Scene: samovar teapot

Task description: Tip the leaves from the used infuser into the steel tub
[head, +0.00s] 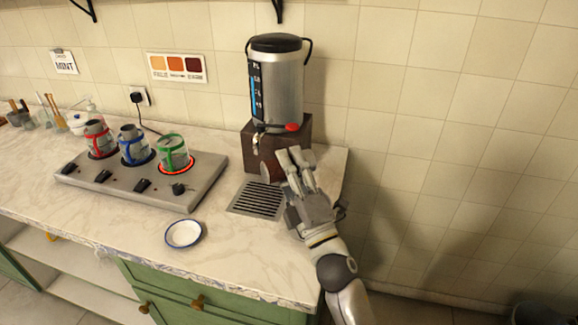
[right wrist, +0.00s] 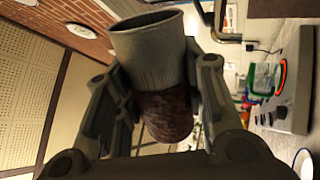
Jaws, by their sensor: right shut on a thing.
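The used infuser (right wrist: 150,55) is a grey mesh cylinder with an open end and a dark brown, leaf-like lower part (right wrist: 168,112). In the right wrist view it sits between the two fingers of my right gripper (right wrist: 160,95), which is shut on it. In the head view my right gripper (head: 297,165) is above the counter, in front of the samovar's dark base and by the drip grate. The infuser is mostly hidden there by the gripper. I cannot make out the steel tub for certain in either view. My left gripper is not in view.
A samovar (head: 278,85) stands on a dark base behind my right gripper. A steel hob (head: 130,185) at left bears red, blue and green-banded glass pots; a ring under the green one (head: 174,153) glows red. A blue-rimmed white dish (head: 183,234) and drip grate (head: 257,199) lie in front.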

